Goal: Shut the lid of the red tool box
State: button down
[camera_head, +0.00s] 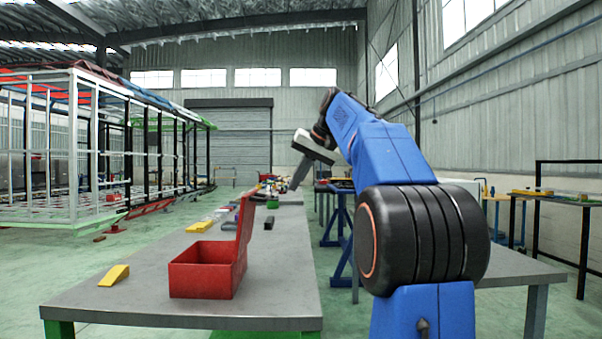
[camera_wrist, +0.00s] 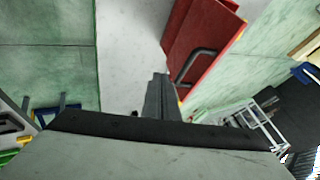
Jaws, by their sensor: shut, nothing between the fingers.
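The red tool box (camera_head: 203,278) stands on the near part of the grey workbench. Its lid (camera_head: 244,229) is open and stands up, tilted slightly, along the box's right side. The wrist view shows red panels of the tool box (camera_wrist: 183,30) and a dark handle (camera_wrist: 197,66). My gripper (camera_head: 292,188) is shut and empty, pointing down, to the right of the lid and above the bench in the head view. In the wrist view my gripper's fingertips (camera_wrist: 160,77) appear beside the red panel; I see no clear contact.
A yellow wedge (camera_head: 114,275) lies left of the box on the workbench (camera_head: 190,313). Several small items, including a yellow one (camera_head: 199,227) and a green one (camera_head: 272,203), lie farther back. Another grey table (camera_head: 515,268) stands at the right.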

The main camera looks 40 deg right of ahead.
jog(key=w+a+f, duration=0.3)
jog(key=w+a, duration=0.1)
jog(key=shift+w, duration=0.15)
dwell(0.5)
